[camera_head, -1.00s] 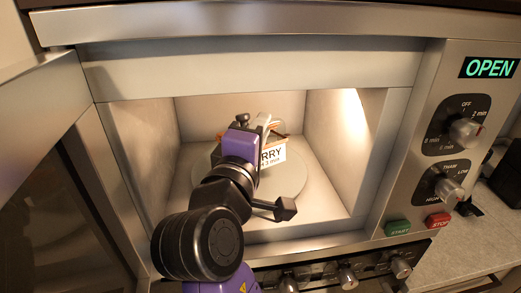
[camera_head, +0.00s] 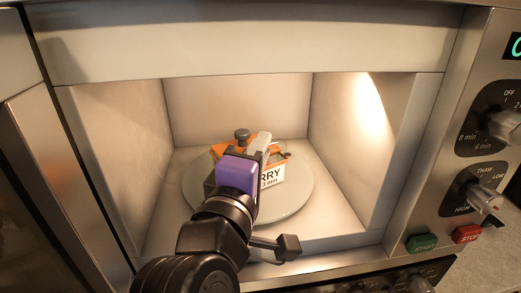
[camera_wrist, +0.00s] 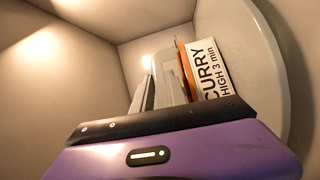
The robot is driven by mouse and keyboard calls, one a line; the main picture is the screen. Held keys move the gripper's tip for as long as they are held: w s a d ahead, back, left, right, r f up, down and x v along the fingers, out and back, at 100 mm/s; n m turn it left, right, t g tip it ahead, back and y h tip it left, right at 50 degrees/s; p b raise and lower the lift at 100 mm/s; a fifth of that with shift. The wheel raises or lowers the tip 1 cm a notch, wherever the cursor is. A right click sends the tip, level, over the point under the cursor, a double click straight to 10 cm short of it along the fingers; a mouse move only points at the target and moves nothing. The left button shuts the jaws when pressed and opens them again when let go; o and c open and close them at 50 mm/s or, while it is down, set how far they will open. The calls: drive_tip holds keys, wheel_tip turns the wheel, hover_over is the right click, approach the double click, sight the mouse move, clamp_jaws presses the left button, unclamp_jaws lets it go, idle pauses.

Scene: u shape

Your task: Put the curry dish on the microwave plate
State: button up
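The curry dish (camera_head: 272,176) is an orange and dark box with a white "CURRY" label. It is inside the open microwave, over the round plate (camera_head: 297,196), and looks to rest on it; my gripper hides its underside and left part. In the wrist view the dish (camera_wrist: 212,68) is just right of the fingers, with the pale plate (camera_wrist: 268,65) beyond it. My gripper (camera_head: 257,146) reaches into the microwave, its fingers at the dish's top. In the wrist view the fingers (camera_wrist: 158,88) are close together beside the dish; whether they grip its edge is unclear.
The microwave's walls enclose my arm on both sides, with the right wall (camera_head: 350,150) clear of it. The open door (camera_head: 45,185) stands at the left. Knobs (camera_head: 505,125) and the green start button (camera_head: 421,243) are on the right panel.

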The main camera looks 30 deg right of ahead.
drive_tip(key=o, duration=0.4)
drive_tip(key=shift+c, duration=0.2)
drive_tip(key=b+v, duration=0.1)
drive_tip(key=v, duration=0.5)
drive_tip(key=shift+s+a+f+b, duration=0.1)
drive_tip(key=shift+s+a+b, duration=0.1)
drive_tip(key=shift+s+b, duration=0.1)
drive_tip(key=shift+s+a, duration=0.3)
